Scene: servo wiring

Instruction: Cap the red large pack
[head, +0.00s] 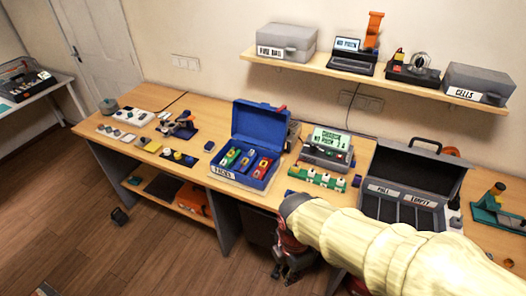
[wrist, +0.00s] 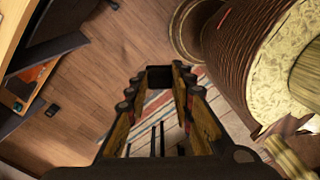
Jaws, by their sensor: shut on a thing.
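The open blue case (head: 232,181) labelled PACKS stands mid-bench with green, red and blue packs in it. A red pack (head: 247,162) lies between the green and blue ones; it is small in the picture, and I cannot tell whether it is capped. My gripper (head: 287,272) hangs low in front of the bench, below and right of the case. In the wrist view my gripper (wrist: 160,80) points down over the floor, and its fingertips are closed on a small dark block (wrist: 160,76), perhaps a cap. Its full shape is hidden.
A charger (head: 327,150) and a green strip with white knobs (head: 317,178) stand right of the case. An open grey box (head: 402,188) marked FULL and EMPTY is farther right. Small parts lie on the left bench. A shelf (head: 370,77) is above.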

